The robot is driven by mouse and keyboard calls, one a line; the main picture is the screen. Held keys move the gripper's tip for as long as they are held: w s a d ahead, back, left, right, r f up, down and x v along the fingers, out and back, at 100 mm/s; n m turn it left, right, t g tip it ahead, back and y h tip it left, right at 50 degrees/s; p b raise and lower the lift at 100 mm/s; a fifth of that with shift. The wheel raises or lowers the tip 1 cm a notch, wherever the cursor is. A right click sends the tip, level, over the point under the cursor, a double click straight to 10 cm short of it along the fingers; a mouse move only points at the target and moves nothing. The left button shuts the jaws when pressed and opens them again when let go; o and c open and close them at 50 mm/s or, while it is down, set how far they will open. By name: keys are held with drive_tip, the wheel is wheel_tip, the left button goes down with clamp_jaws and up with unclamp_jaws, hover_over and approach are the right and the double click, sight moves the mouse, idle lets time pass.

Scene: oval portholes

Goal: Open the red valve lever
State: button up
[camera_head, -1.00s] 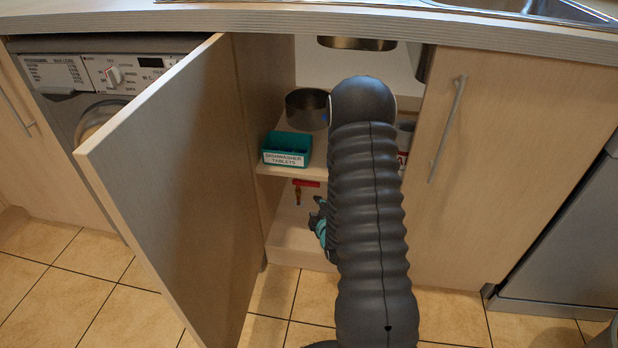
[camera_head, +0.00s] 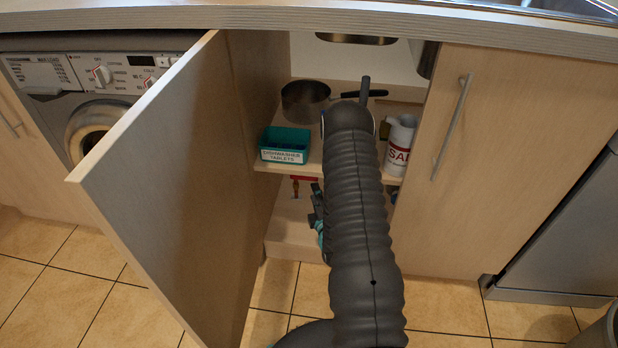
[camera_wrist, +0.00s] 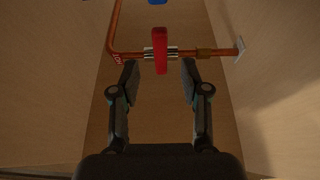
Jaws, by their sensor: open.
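The red valve lever (camera_wrist: 160,50) shows in the wrist view, upright in the picture, across a horizontal copper pipe. In the head view the red lever (camera_head: 303,178) is seen under the cabinet shelf, partly hidden. My gripper (camera_wrist: 158,70) is open and empty in the wrist view. Its two fingertips lie either side of the lever's lower end and a little below it in the picture; no contact shows. In the head view my gripper (camera_head: 317,205) is just right of the lever, mostly hidden by my arm.
The open cabinet door (camera_head: 165,185) stands to the left. The shelf (camera_head: 310,165) above the lever holds a green dishwasher tablets box (camera_head: 285,145), a pan (camera_head: 304,100) and a white container (camera_head: 399,142). In the wrist view, blue parts (camera_wrist: 157,2) sit at the top edge and walls flank both sides.

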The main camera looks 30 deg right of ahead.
sight(310, 179)
drive_tip(key=x, duration=0.8)
drive_tip(key=shift+a, duration=0.1)
clamp_jaws()
